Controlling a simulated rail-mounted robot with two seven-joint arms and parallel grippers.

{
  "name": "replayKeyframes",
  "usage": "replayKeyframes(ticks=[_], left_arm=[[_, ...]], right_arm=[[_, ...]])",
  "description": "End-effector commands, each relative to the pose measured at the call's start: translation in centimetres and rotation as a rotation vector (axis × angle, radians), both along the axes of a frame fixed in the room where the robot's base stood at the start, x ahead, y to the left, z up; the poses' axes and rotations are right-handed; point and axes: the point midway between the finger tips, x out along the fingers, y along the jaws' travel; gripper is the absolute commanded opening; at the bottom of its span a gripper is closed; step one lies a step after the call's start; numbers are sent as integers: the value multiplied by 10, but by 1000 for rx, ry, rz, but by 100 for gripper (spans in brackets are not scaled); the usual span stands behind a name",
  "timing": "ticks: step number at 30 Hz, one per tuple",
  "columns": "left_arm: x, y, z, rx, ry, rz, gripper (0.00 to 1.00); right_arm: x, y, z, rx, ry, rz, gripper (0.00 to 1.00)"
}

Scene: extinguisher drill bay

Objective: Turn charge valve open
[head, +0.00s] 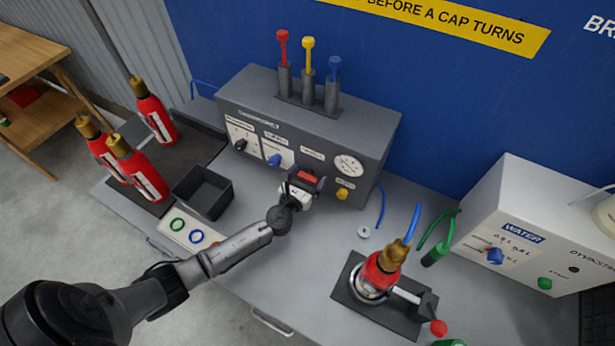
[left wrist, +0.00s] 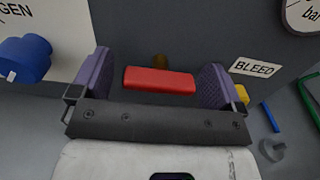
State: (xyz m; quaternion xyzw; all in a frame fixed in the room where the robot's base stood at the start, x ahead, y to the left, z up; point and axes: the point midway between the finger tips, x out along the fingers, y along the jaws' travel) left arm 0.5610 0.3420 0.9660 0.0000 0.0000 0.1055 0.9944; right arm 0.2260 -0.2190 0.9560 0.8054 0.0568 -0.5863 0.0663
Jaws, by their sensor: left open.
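The charge valve's red handle (head: 309,178) is on the front of the grey charging console (head: 248,98), partly hidden by my gripper in the head view. In the left wrist view the red handle (left wrist: 160,80) lies level, with a brass part (left wrist: 160,60) behind it. My left gripper (head: 304,183) is at the console front. Its two purple-padded fingers (left wrist: 157,84) stand apart, one on each side of the handle, with a gap at both ends. My right gripper is not in view.
A blue knob (head: 274,160) is left of the valve; a yellow bleed knob (head: 343,194) and gauge (head: 348,165) are right. A red extinguisher (head: 381,272) stands in a holder at the front right. Several extinguishers (head: 138,172) and an open black bin (head: 203,193) are left.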

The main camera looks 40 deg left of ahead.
Motion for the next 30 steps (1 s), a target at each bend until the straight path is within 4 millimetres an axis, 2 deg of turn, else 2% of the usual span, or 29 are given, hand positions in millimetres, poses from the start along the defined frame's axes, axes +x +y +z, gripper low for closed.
replayKeyframes(ticks=[7,22,30], left_arm=[[0,0,0,0,0,0,92],[0,0,0,0,0,0,44],[0,0,-1,-38,-9,0,44]], right_arm=[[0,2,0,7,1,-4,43],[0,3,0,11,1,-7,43],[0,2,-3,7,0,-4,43]])
